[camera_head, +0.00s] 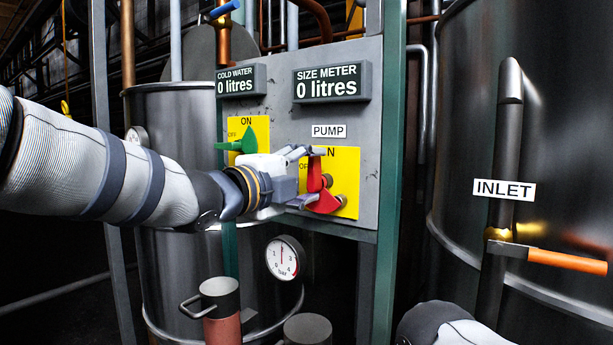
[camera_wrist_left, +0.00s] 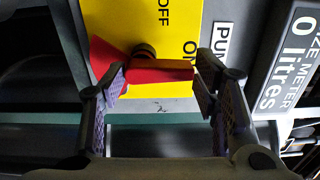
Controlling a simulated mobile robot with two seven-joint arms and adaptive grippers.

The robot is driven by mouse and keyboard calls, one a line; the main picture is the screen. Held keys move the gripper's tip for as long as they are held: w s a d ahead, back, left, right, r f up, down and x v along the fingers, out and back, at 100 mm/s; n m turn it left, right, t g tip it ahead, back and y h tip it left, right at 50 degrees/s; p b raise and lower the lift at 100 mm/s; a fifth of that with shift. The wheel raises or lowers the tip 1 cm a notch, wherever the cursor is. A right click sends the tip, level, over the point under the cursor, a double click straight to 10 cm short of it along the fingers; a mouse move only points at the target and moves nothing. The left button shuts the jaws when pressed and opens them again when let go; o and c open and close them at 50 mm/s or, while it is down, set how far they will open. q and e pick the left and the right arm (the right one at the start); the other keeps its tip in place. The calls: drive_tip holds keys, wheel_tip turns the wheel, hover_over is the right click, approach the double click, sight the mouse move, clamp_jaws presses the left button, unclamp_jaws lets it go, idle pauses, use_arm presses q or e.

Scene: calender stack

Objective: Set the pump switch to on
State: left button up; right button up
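The red pump switch (camera_head: 315,178) sits on a yellow plate (camera_head: 347,172) under the PUMP label. Its lever points up towards the ON mark, which is partly hidden by a finger. My left gripper (camera_head: 309,177) is at the switch, one finger above the lever and one below. In the left wrist view, the red lever (camera_wrist_left: 160,72) lies between the two spread fingers of the left gripper (camera_wrist_left: 158,82), with its ends close to them. I cannot tell whether they touch. My right gripper is out of view.
A pressure gauge (camera_head: 285,258) hangs below. A pipe with an orange INLET handle (camera_head: 567,262) stands at the right.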

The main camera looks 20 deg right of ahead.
use_arm(q)
drive_tip(key=shift+o, duration=1.1)
drive_tip(key=v, duration=1.2)
drive_tip(key=shift+s, duration=0.1)
